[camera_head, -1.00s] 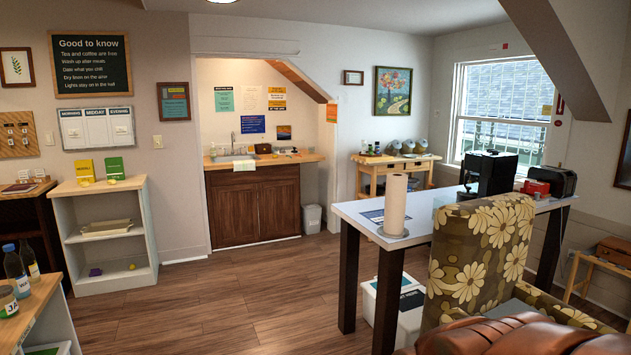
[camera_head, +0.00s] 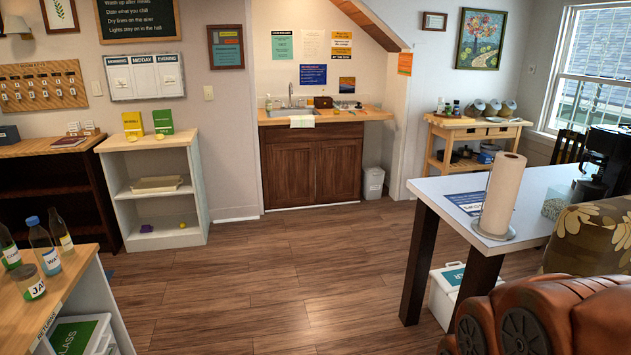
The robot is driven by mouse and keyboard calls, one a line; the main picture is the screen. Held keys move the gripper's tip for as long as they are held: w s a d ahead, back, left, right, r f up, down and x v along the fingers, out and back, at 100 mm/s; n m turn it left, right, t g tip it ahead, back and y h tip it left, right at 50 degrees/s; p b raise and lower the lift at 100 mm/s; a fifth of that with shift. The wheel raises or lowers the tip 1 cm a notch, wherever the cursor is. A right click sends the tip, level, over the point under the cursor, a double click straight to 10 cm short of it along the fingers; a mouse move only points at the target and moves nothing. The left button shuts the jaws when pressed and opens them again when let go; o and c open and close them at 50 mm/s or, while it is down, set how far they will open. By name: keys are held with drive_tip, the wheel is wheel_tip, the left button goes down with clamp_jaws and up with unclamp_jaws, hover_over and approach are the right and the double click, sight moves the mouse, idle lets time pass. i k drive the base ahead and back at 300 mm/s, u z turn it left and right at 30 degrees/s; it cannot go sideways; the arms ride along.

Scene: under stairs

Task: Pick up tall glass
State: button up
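I cannot make out a tall glass for certain in this view. Small items, too small to tell apart, stand on the wooden sink counter (camera_head: 378,115) in the alcove. Several labelled bottles and a jar (camera_head: 32,287) stand on the wooden-topped shelf (camera_head: 50,296) at the lower left; none is clearly a glass. A clear container (camera_head: 554,206) sits on the white table (camera_head: 450,188) at the right, partly behind the flowered chair. My gripper is not in view.
A paper towel roll (camera_head: 500,195) stands on the white table. A flowered chair (camera_head: 597,240) and a reddish-brown padded shape (camera_head: 545,318) block the lower right. A white shelf unit (camera_head: 123,200) stands at the left. The wooden floor (camera_head: 285,270) is clear in the middle.

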sight(337, 104)
drive_tip(key=i, duration=5.35)
drive_tip(key=z, duration=2.15)
drive_tip(key=i, duration=0.9)
drive_tip(key=u, duration=2)
